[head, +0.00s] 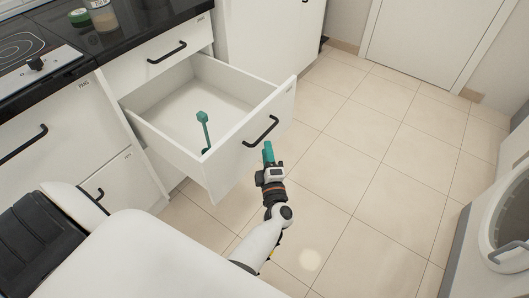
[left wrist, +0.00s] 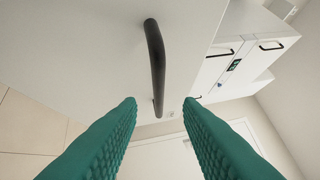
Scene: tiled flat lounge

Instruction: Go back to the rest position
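My left gripper (head: 268,152) is in front of the open drawer's face, just below and to the right of the black bar handle (head: 262,131). In the left wrist view its two teal ridged fingers (left wrist: 160,104) are spread apart with nothing between their tips. The black handle (left wrist: 155,55) shows ahead of them there, and the fingers do not grip it. I cannot tell the exact gap. My right gripper is in neither view.
The white drawer (head: 232,154) is pulled out under the dark counter (head: 150,14), with a teal long-handled item (head: 204,130) in it. A hob (head: 22,45), a green round item (head: 78,16) and a jar (head: 102,15) are on top. Tiled floor (head: 370,160) is clear rightward; a white appliance (head: 490,220) stands right.

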